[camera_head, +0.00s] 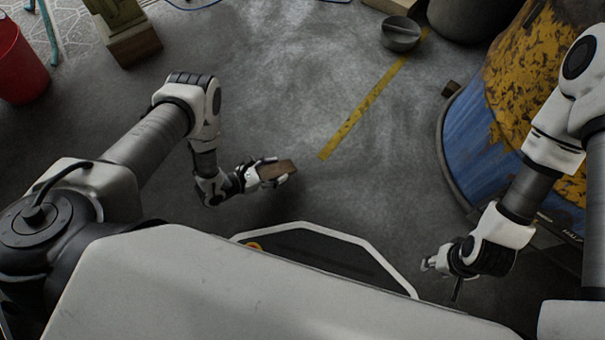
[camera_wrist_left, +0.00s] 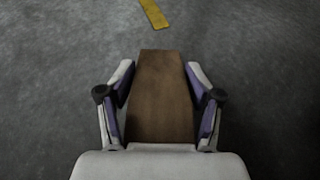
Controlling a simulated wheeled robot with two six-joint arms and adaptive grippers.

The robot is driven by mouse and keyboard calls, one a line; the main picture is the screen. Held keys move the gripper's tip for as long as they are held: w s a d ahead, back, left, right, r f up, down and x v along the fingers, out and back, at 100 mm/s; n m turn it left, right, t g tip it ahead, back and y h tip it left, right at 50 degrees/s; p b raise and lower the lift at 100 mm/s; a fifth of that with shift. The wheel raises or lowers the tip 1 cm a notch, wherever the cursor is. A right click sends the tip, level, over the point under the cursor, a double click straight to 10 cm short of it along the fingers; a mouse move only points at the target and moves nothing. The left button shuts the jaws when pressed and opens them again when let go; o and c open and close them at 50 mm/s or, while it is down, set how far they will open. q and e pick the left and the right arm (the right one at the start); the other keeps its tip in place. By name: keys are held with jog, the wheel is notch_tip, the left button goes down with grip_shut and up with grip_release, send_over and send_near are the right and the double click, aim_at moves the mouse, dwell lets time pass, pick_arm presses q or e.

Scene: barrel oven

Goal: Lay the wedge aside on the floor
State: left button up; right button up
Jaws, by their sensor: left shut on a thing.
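The wedge is a brown wooden block (camera_head: 278,169), tapered toward its far end. My left gripper (camera_head: 271,171) is shut on it, with a finger on each side. In the left wrist view the wedge (camera_wrist_left: 160,95) lies between the two fingers of the left gripper (camera_wrist_left: 160,100), pointing away from the palm. Bare grey floor shows around it; I cannot tell how far the wedge is above the floor. My right gripper (camera_head: 440,264) is at the lower right, small and dark around the fingers, so its opening is unclear.
A yellow floor stripe (camera_head: 370,104) runs ahead of the wedge. A grey round pot (camera_head: 400,33) and a red bucket (camera_head: 20,65) stand farther off. The middle floor is clear.

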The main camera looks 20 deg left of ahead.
pick_arm(q)
jog(key=b, duration=0.3)
send_over(303, 176)
jog(key=shift+a+f, duration=0.1)
jog(key=shift+f, duration=0.55)
notch_tip(303, 176, down, 4)
jog(key=b, duration=0.2)
jog(key=shift+r+b, duration=0.25)
jog(key=shift+b, duration=0.15)
jog(key=shift+r, duration=0.25)
jog(key=shift+f, duration=0.1)
jog(key=o, duration=1.3)
